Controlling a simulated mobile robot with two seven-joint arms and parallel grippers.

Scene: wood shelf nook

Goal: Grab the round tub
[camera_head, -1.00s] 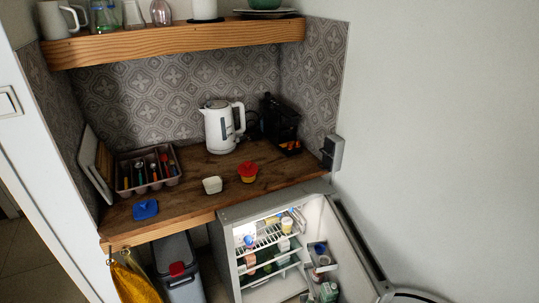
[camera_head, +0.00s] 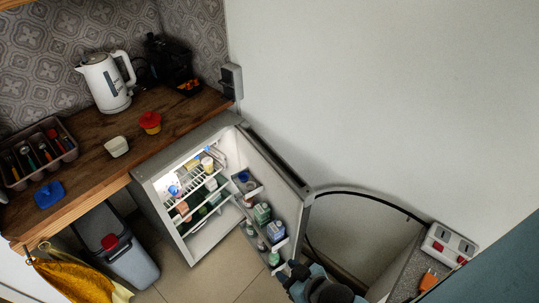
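A small round yellow tub with a red lid (camera_head: 150,122) stands upright on the wooden counter, near its front edge and in front of the kettle. A white squarish tub (camera_head: 117,146) without a lid stands to its left. My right gripper (camera_head: 288,272) is at the bottom of the view, by the lower end of the open fridge door, well apart from the round tub. It is small and dark here, and I cannot tell whether its fingers are open. My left gripper is not in view.
The fridge (camera_head: 150,190) under the counter is open, its door (camera_head: 285,185) swung out with items on its shelves. A white kettle (camera_head: 108,82), a black machine (camera_head: 170,62), a cutlery tray (camera_head: 40,155) and a blue lid (camera_head: 49,194) are on the counter. A bin (camera_head: 125,255) stands below.

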